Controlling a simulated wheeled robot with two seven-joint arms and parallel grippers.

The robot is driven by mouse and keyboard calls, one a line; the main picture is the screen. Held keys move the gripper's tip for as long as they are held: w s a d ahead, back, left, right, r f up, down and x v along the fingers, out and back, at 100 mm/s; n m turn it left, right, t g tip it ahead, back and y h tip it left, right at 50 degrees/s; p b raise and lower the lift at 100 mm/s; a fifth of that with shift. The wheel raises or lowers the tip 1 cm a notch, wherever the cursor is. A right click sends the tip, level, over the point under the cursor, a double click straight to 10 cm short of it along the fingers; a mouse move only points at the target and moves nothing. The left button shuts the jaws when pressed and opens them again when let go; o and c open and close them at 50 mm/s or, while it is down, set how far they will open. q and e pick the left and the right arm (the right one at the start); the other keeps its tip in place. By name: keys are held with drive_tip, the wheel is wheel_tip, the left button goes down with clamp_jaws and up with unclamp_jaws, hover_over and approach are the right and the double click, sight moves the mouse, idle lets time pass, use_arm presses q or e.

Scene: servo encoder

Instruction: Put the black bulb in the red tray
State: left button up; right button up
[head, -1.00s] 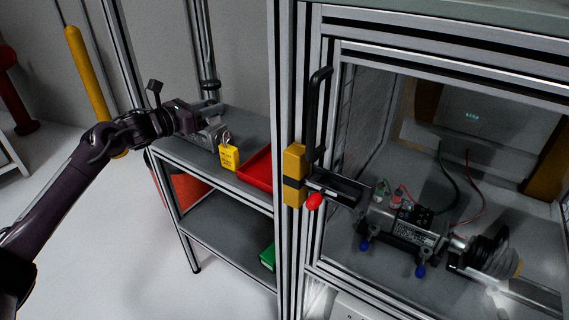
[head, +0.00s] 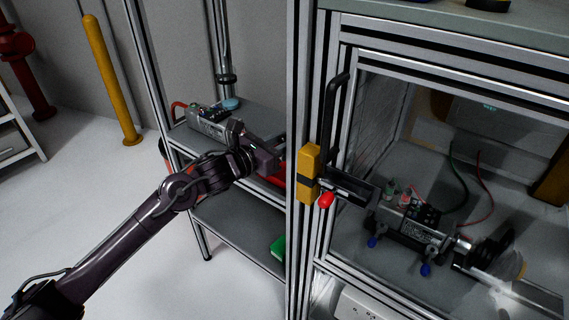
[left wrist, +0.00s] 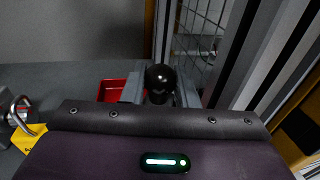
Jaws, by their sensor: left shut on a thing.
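The black bulb (left wrist: 160,84) is a glossy dark ball in the left wrist view, held between the two grey fingers of my left gripper (left wrist: 160,94). In the head view the bulb cannot be made out; my left gripper (head: 281,154) is over the shelf beside the metal post. The red tray (left wrist: 113,90) lies on the grey shelf just left of the fingers in the wrist view. In the head view only a red strip of it (head: 277,181) shows below my gripper. My right gripper is in neither view.
A metal box (head: 207,125) sits on the shelf (head: 250,112). A yellow padlock (left wrist: 28,136) lies left of the tray. The upright metal post (head: 299,100) and the cabinet with a black handle (head: 332,115) stand close to the right. A green bin (head: 278,247) is on the lower shelf.

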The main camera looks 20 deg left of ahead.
use_arm(q)
wheel_tip(320, 180, down, 7)
drive_tip(key=shift+r, duration=0.2)
drive_tip(key=shift+d+f+p, duration=0.15)
drive_tip(key=shift+p, duration=0.15)
drive_tip(key=shift+s, duration=0.1)
drive_tip(key=shift+f, duration=0.15)
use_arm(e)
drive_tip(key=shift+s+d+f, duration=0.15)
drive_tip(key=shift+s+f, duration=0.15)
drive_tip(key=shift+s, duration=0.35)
use_arm(q)
drive_tip(key=o, duration=0.6)
drive_tip(key=shift+o, duration=0.6)
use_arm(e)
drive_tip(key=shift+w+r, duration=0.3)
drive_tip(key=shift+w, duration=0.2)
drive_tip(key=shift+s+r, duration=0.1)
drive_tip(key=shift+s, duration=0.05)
